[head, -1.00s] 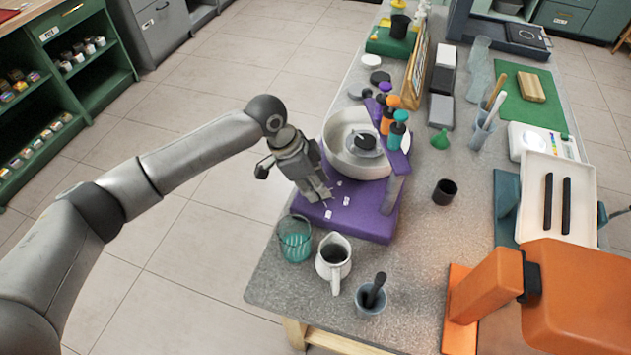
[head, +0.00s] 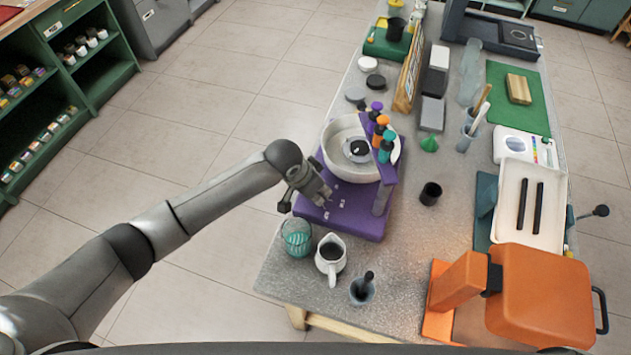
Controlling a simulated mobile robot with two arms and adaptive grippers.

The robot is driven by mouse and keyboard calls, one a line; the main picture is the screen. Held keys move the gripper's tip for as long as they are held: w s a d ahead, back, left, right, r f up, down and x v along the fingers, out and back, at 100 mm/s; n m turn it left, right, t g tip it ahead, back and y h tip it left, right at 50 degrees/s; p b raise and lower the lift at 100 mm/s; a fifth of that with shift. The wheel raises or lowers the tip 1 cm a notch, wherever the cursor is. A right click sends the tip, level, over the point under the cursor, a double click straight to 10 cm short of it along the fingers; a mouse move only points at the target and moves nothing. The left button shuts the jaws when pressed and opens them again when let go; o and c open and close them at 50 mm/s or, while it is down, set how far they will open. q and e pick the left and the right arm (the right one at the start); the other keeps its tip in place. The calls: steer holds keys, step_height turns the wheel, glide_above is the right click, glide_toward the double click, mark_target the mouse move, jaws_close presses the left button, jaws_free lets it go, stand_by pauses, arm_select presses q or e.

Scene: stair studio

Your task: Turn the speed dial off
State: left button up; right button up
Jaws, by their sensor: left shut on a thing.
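A purple mixing machine (head: 357,222) stands on the near left part of the grey table, with a pale bowl (head: 338,133) on it. Orange, teal and purple-capped bottles sit in its raised rack. My left gripper (head: 322,197) is at the left edge of the machine's purple base, low over its top face with small white markings. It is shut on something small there. The speed dial itself cannot be made out; the gripper covers that part of the base. My right gripper is out of view.
A glass with teal contents (head: 297,238), a white jug (head: 330,262) and a grey cup with a dark pestle (head: 362,290) stand close in front of the machine. A black cup (head: 430,193) stands to its right. An orange machine (head: 540,295) is at the near right.

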arm_select(q)
steer(key=shift+r+n+p, duration=0.1)
steer(key=shift+n+p, duration=0.35)
steer(key=shift+n, duration=0.05)
steer(key=o, duration=1)
steer(key=v, duration=1.2)
steer(key=shift+s+d, duration=0.15)
steer(key=shift+d, duration=0.05)
